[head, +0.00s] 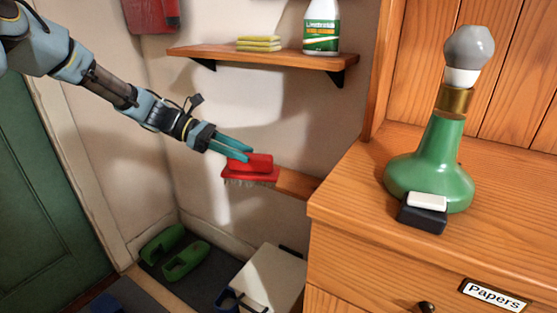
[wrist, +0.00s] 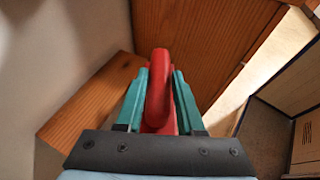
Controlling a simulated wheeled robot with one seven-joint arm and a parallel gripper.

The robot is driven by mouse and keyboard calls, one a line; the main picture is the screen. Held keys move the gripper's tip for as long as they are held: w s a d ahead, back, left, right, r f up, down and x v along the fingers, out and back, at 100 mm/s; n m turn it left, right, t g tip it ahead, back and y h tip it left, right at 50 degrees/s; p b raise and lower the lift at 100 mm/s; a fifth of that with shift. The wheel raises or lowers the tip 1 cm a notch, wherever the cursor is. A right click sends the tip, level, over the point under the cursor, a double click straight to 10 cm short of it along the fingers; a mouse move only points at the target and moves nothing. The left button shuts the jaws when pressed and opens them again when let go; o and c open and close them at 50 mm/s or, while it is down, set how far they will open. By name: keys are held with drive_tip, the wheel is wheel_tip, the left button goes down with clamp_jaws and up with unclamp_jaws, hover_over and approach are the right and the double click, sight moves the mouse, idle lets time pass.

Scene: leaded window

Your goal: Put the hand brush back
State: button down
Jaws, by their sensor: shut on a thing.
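The hand brush (head: 250,172) is red with pale bristles pointing down. My gripper (head: 247,152) is shut on its red grip from above, in the middle of the head view. In the wrist view the red hand brush (wrist: 159,62) shows between the two teal fingers of my gripper (wrist: 160,80). A small wooden ledge (head: 297,184) lies just right of the brush, beside the dresser. In the wrist view a wooden board (wrist: 85,105) shows left of the fingers. I cannot tell whether the brush touches the ledge; its underside is hidden in the wrist view.
A wooden dresser (head: 345,203) with a green lamp base (head: 428,165) stands at the right. A wall shelf (head: 260,58) above holds yellow sponges (head: 258,44) and a spray bottle (head: 321,28). Green shoes (head: 184,262) and a pale box (head: 272,275) are below.

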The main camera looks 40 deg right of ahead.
drive_tip(key=w+d, duration=0.4)
drive_tip(key=d, duration=1.1)
drive_tip(key=shift+f, duration=3.5)
drive_tip(key=c, duration=0.5)
unclamp_jaws()
drive_tip(key=shift+f, duration=0.1)
drive_tip(key=v, duration=1.2)
drive_tip(key=shift+a, duration=0.1)
